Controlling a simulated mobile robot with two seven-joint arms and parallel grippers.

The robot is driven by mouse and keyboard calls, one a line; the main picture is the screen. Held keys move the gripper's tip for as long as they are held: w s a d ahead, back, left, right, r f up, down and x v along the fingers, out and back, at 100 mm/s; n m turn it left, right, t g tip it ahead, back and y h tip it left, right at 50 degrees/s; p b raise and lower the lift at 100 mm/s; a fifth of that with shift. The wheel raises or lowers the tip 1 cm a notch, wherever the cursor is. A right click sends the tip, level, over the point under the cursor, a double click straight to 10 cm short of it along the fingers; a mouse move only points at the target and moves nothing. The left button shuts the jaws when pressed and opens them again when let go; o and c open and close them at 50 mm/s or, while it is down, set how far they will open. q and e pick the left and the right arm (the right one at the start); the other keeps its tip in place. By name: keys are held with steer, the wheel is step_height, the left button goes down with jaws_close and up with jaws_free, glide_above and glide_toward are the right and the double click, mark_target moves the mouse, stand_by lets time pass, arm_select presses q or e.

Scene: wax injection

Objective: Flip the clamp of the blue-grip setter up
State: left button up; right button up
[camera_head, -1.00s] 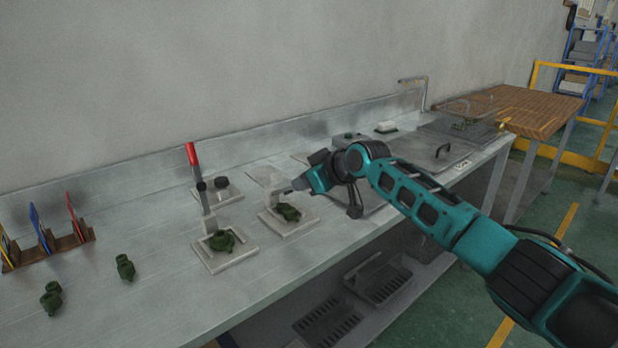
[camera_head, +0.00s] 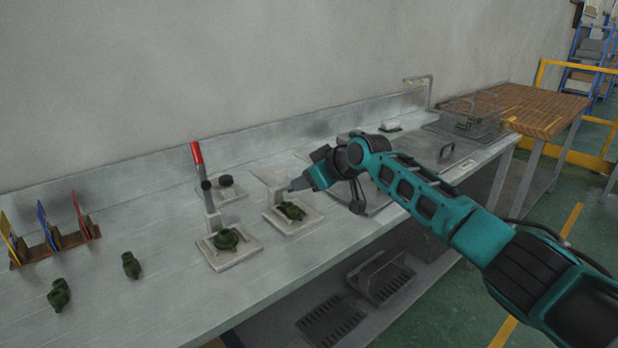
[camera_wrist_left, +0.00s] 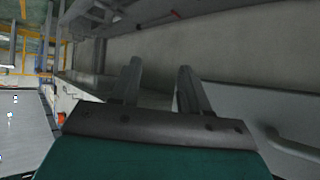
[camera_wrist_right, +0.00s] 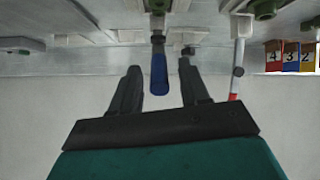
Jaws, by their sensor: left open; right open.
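The blue-grip setter's base (camera_head: 286,228) stands on the bench with a dark green part (camera_head: 291,211) on it. In the head view its blue grip does not show. In the right wrist view the blue grip (camera_wrist_right: 159,72) appears between the two fingers of my right gripper (camera_wrist_right: 160,82). That gripper is open, also over the setter in the head view (camera_head: 293,185), and is not closed on the grip. I cannot tell how deep the grip sits between the fingers. My left gripper (camera_wrist_left: 158,80) is open and empty, and is outside the head view.
A red-grip setter (camera_head: 197,154) with its handle standing up is just left, with a green part (camera_head: 226,239) on its base. Loose green parts (camera_head: 131,265) and a card rack (camera_head: 52,249) are farther left. A wall runs behind the bench.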

steer(key=p+v, duration=0.1)
steer(key=v, duration=1.2)
steer(key=shift+c, duration=0.3)
